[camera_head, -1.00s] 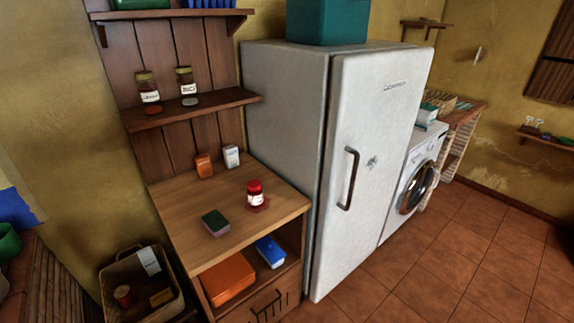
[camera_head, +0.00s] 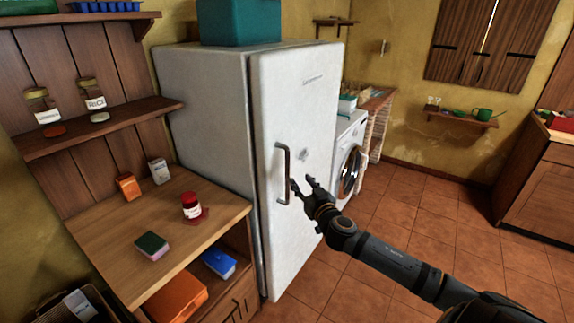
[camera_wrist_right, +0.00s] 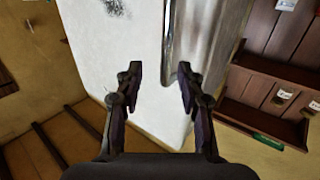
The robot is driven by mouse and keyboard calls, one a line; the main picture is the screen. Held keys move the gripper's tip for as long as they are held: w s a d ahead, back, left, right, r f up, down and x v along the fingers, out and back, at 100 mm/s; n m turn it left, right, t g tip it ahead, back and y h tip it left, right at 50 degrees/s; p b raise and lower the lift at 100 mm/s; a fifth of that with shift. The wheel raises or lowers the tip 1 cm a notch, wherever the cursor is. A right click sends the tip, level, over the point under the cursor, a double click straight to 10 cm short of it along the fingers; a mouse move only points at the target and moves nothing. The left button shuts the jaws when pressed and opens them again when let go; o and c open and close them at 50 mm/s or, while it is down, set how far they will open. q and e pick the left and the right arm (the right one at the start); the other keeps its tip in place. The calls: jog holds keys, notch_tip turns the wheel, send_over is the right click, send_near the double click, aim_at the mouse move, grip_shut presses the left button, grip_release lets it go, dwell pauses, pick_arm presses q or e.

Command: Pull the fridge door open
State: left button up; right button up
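The white fridge (camera_head: 210,110) stands behind the wooden shelf unit, its door (camera_head: 300,110) shut. A dark vertical bar handle (camera_head: 282,174) runs along the door's left side. My right gripper (camera_head: 301,183) reaches in from the lower right and is open just in front of the door, close to the handle's right side. In the right wrist view the handle (camera_wrist_right: 170,45) runs down between my two spread fingers (camera_wrist_right: 160,83), ahead of them; contact cannot be told. My left gripper is not in view.
A wooden shelf unit (camera_head: 160,220) with a red-lidded jar (camera_head: 191,206) and small boxes stands left of the fridge. A teal box (camera_head: 240,28) sits on top of the fridge. A washing machine (camera_head: 349,160) stands to its right. The tiled floor (camera_head: 420,225) in front is open.

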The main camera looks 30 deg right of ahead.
aim_at(288, 165)
jog(key=shift+y, duration=0.3)
jog(key=w+p, duration=0.1)
jog(key=w, duration=0.2)
jog(key=w+r+p, duration=0.1)
jog(key=w, duration=0.2)
jog(key=w+d+r+p, duration=0.1)
jog(key=w, duration=0.2)
jog(key=shift+w+f+p, duration=0.15)
jog(key=shift+w+p, duration=0.3)
jog(key=shift+w, duration=0.2)
grip_shut()
jog(key=shift+d+f, duration=0.1)
